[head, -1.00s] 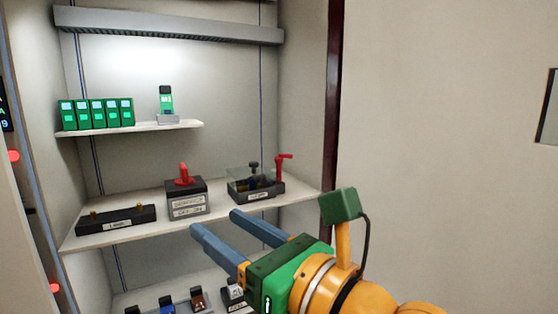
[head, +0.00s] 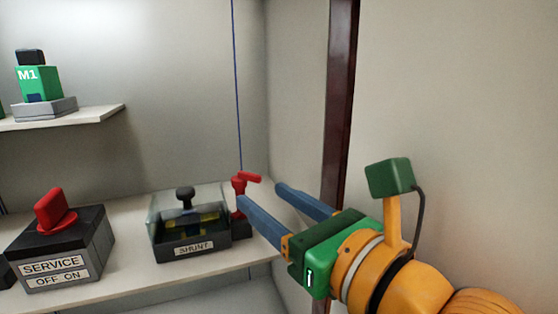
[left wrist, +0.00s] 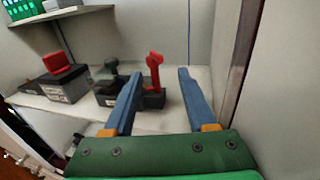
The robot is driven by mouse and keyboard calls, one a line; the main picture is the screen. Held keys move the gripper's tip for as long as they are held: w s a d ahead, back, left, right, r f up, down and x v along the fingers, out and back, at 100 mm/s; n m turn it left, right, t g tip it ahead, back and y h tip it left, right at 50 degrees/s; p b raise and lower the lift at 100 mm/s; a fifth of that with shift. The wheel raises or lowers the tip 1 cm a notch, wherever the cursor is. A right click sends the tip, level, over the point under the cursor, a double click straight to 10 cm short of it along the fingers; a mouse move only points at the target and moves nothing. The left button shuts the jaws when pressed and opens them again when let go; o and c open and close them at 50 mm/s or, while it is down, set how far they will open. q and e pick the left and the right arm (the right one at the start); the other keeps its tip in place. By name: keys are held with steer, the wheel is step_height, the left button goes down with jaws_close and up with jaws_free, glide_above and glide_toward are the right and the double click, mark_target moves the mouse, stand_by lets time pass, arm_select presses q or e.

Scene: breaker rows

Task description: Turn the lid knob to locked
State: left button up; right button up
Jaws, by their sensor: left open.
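A black box labelled SHUNT (head: 193,248) stands on the shelf with a clear lid (head: 165,215) over it. A black knob (head: 184,196) stands on top of the lid. A red handle (head: 239,188) rises at the box's right end, its top arm pointing right in the head view. My left gripper (head: 261,195) is open and empty, its fingertips close to the red handle. In the left wrist view the red handle (left wrist: 154,70) shows upright between the open fingers (left wrist: 159,76); contact cannot be told. My right gripper is not in view.
A SERVICE switch box (head: 62,250) with a red knob stands left of the SHUNT box. A green M1 module (head: 40,84) sits on the upper shelf (head: 100,114). The cabinet's dark right edge (head: 341,90) is close beside my left gripper.

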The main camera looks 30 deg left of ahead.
mark_target(243, 183)
arm_select(q)
steer(key=shift+s+a+r, duration=0.15)
steer(key=a+b, duration=0.1)
steer(key=b, duration=0.1)
steer(key=a+b, duration=0.1)
steer(key=b, duration=0.2)
steer(key=shift+s+f, duration=0.1)
steer(key=shift+f, duration=0.15)
steer(key=shift+w+a+r+p, duration=0.5)
steer(key=shift+a+r+p, duration=0.2)
steer(key=shift+p, duration=0.45)
steer(key=x, duration=0.3)
steer(key=shift+w+d+f+p, duration=0.1)
steer(key=shift+f+p, duration=0.05)
steer(key=shift+p, duration=0.25)
steer(key=shift+a+f, duration=0.1)
steer(key=shift+a, duration=0.2)
steer(key=shift+d, duration=0.2)
steer(key=shift+c, duration=1.4)
steer(key=shift+d, duration=0.1)
jaws_close()
